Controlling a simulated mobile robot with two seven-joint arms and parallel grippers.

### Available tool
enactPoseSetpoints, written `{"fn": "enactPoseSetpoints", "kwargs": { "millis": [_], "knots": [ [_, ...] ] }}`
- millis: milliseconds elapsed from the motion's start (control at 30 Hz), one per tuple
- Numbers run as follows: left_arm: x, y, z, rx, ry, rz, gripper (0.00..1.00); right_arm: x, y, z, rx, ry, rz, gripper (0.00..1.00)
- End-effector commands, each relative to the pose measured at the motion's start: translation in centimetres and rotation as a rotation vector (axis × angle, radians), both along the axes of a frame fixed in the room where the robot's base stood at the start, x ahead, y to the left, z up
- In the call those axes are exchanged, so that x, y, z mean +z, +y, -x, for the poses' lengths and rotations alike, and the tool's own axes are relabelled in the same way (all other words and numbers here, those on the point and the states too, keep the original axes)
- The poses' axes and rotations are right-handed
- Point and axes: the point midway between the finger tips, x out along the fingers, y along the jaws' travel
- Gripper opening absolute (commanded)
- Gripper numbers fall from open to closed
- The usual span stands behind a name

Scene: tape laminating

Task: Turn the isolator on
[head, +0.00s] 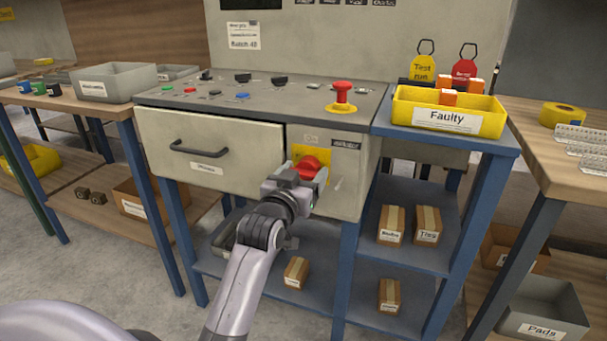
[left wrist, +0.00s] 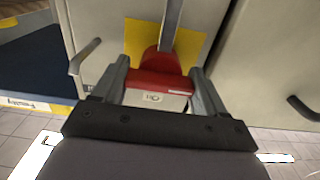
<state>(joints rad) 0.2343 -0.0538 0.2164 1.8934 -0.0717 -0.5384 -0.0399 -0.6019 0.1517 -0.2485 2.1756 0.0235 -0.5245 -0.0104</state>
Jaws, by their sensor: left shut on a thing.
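The isolator is a red rotary knob (head: 309,162) on a yellow plate (head: 298,151), on the grey front panel under the console top. A label reading "Isolator" (head: 345,145) is beside it. My left gripper (head: 308,172) is at the knob with its fingers closed on either side of it. In the left wrist view the red knob (left wrist: 158,80) sits between the two fingers, with the yellow plate (left wrist: 139,38) behind it. The fingers partly hide the knob in the head view. My right gripper is not in view.
A drawer (head: 200,128) with a dark handle is left of the isolator. A red mushroom button (head: 342,92) stands on the console top (head: 270,95). A yellow "Faulty" bin (head: 448,122) is at right. Shelves below hold several small boxes.

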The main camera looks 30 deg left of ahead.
Motion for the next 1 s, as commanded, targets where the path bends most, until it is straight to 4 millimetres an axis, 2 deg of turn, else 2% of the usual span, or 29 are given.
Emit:
{"fn": "enactPoseSetpoints", "kwargs": {
  "millis": [300, 433, 600, 1000],
  "knots": [
    [0.3, 0.0, 0.0, -0.001, 0.026, -0.100, 0.18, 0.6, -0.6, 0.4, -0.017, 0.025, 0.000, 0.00],
    [0.5, 0.0, 0.0, -0.002, 0.048, -0.190, 0.18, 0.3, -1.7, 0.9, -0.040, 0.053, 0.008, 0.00],
    [0.5, 0.0, 0.0, -0.002, 0.084, -0.339, 0.18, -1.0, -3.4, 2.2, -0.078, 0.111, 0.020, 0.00],
    [0.4, 0.0, -0.1, -0.001, 0.171, -0.710, 0.18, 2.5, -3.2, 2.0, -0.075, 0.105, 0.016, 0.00]
  ]
}}
